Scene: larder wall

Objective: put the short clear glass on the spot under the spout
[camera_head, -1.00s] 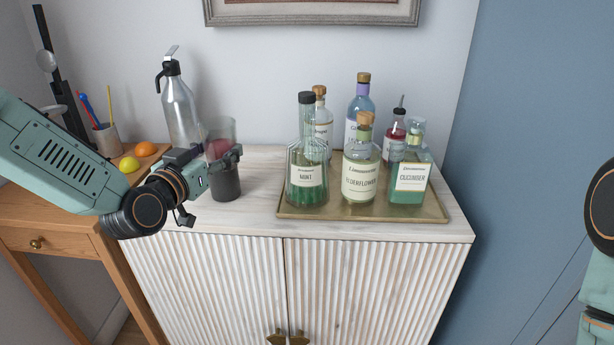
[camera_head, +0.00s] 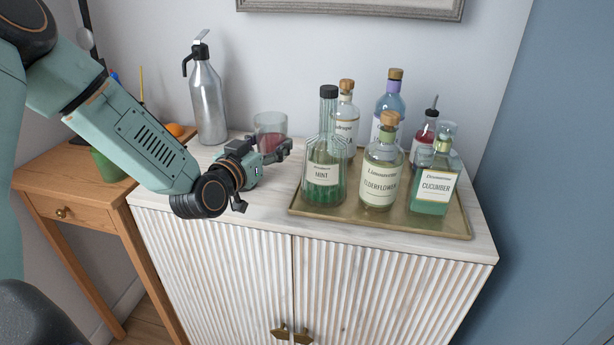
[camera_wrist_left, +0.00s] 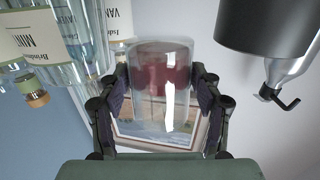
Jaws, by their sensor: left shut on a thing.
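The clear glass (camera_head: 270,128) is upright over the white cabinet top, with a dark red layer showing in it. My left gripper (camera_head: 268,158) is shut on the glass and hides its base in the head view, so I cannot tell whether it touches the cabinet. The upside-down left wrist view shows the glass (camera_wrist_left: 160,95) between both fingers. The silver siphon bottle (camera_head: 208,105), with a black head and a spout (camera_head: 186,66) pointing left, stands behind and left of the glass. No marked spot shows under the spout. My right gripper is out of view.
A brass tray (camera_head: 405,222) with several syrup bottles stands right of the gripper; the mint bottle (camera_head: 324,165) is nearest. A wooden desk (camera_head: 55,182) with an orange (camera_head: 175,130) and a green pot (camera_head: 104,165) is at left.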

